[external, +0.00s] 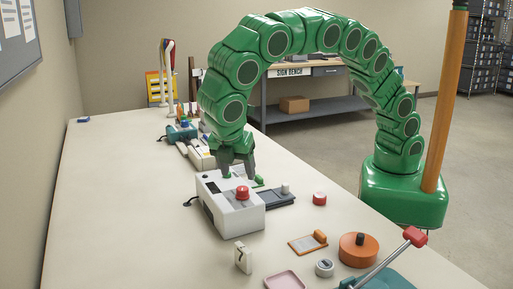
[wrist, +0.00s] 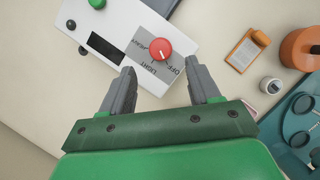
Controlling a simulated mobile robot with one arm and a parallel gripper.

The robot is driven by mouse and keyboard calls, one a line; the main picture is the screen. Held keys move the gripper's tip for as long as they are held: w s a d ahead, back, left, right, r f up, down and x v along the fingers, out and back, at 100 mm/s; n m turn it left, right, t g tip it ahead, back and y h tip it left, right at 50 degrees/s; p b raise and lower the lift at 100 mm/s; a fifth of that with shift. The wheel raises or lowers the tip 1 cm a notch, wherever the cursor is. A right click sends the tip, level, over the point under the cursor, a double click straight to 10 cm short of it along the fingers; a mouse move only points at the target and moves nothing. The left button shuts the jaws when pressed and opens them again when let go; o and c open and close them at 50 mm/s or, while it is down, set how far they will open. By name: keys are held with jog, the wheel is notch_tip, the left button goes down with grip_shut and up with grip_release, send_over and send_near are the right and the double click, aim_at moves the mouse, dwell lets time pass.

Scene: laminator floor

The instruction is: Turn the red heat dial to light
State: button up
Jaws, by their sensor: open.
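The white laminator (external: 225,205) stands on the bench, with the red heat dial (external: 242,193) on its top. In the wrist view the red dial (wrist: 160,49) sits on a grey label plate, just ahead of and between my fingertips. My gripper (wrist: 160,66) is open and empty, apart from the dial. In the external view my gripper (external: 238,170) is over the laminator's far side.
A green knob (wrist: 97,3) and a dark knob (wrist: 71,24) are on the laminator. An orange clipboard (wrist: 247,50), a round orange piece (wrist: 302,48) and a small white jar (wrist: 270,86) lie to the right. A teal trimmer (external: 385,280) is at the near right.

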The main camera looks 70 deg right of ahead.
aim_at(242, 188)
jog(key=shift+x, duration=3.45)
jog(key=c, duration=1)
jog(key=shift+r+m, duration=0.1)
jog(key=shift+m, duration=0.3)
jog(key=m+g, duration=0.1)
jog(key=m, duration=0.1)
jog(key=m+g, duration=0.1)
jog(key=m, duration=0.1)
jog(key=shift+w+m+y, duration=0.15)
jog(key=shift+m+y, duration=0.15)
jog(key=shift+m, duration=0.1)
jog(key=m+g, duration=0.1)
jog(key=m, duration=0.2)
jog(key=m+g+y, duration=0.1)
jog(key=m, duration=0.2)
jog(key=shift+w+d+y, duration=0.1)
jog(key=shift+d+y, duration=0.05)
jog(key=shift+y, duration=0.15)
